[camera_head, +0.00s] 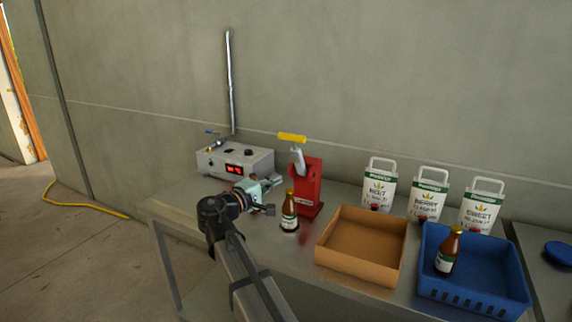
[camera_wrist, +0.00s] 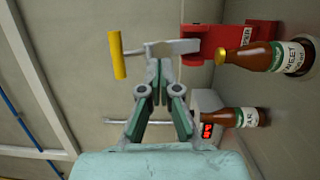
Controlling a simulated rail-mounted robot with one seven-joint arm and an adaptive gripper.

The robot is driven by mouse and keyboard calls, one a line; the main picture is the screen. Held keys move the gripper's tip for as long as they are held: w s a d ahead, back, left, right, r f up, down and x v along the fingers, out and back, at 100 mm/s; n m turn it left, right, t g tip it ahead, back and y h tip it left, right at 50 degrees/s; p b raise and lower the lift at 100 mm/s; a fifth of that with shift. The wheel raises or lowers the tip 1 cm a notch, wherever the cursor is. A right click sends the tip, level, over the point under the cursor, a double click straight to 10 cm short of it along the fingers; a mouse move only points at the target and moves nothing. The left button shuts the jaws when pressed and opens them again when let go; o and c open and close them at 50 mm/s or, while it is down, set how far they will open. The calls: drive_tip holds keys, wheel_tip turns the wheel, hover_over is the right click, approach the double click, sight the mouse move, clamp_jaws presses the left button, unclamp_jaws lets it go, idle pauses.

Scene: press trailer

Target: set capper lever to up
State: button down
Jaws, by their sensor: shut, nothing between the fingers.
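The red capper (camera_head: 308,188) stands on the metal table near the wall. Its grey lever arm (camera_head: 299,158) rises from the body to a yellow handle (camera_head: 292,137), higher than the body. In the sideways-turned wrist view, the capper (camera_wrist: 240,42), lever arm (camera_wrist: 165,49) and yellow handle (camera_wrist: 118,55) show beyond the fingertips. My gripper (camera_head: 278,182) is left of the capper body, below the handle. Its fingertips meet in the wrist view (camera_wrist: 160,75), shut and empty. They overlap the lever arm there; I cannot tell whether they touch it.
A brown bottle (camera_head: 290,212) stands in front of the capper, close to my gripper. The wrist view shows a second bottle (camera_wrist: 235,118) near the grey control box (camera_head: 236,160). An empty cardboard tray (camera_head: 360,272) and a blue crate (camera_head: 474,297) holding a bottle are right.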

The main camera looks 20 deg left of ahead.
drive_tip(key=s+r+n+t+y, duration=0.2)
drive_tip(key=s+t, duration=0.1)
drive_tip(key=t+y+p, duration=0.1)
drive_tip(key=y+p, duration=0.1)
drive_tip(key=p, duration=0.2)
approach(290, 139)
drive_tip(key=shift+n, duration=0.3)
drive_tip(key=x, duration=0.6)
drive_tip(key=shift+w+d+r, duration=0.1)
drive_tip(key=shift+w+r, duration=0.05)
drive_tip(key=shift+w, duration=0.45)
